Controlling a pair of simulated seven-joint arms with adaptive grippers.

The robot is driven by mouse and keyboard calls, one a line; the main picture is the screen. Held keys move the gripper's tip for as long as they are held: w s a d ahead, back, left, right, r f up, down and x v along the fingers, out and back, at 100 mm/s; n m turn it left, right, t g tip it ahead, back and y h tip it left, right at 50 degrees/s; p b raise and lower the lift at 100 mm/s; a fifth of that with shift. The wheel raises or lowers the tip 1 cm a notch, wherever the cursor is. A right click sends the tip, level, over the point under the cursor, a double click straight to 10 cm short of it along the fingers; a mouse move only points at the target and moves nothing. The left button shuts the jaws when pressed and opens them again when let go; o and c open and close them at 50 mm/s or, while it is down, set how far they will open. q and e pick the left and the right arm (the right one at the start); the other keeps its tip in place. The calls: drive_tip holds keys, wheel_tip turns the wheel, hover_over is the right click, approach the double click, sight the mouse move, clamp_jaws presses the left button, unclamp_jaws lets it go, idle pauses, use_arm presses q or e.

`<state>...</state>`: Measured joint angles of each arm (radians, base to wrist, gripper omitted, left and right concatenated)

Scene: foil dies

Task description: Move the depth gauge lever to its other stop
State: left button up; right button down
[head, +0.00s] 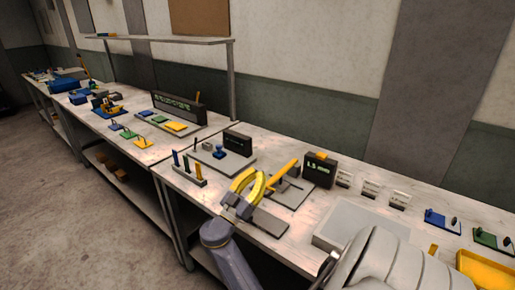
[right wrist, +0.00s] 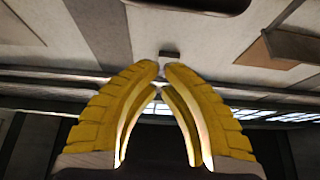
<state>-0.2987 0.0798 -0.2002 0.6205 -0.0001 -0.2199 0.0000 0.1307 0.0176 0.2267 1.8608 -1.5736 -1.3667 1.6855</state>
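The depth gauge has a dark display box (head: 319,169) with a green readout, which seems to read 1.5. Beside it an orange lever (head: 284,171) slants up to the right above a grey base plate (head: 299,196). My right gripper (head: 256,174) has yellow fingers and is just left of the lever's lower end. I cannot tell whether it touches the lever. In the right wrist view its fingertips (right wrist: 161,67) are almost together, with nothing clearly held. A small grey part shows beyond them. My left gripper is not in view.
Left of the gauge are a rack with upright handles (head: 189,170) and a plate with a blue knob and dark display (head: 238,142). Small clear label stands (head: 371,187) line the right. A pale flat plate (head: 358,222) lies in front. A yellow bin (head: 485,268) is at far right.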

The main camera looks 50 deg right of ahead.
drive_tip(key=v, duration=0.8)
idle(0.4)
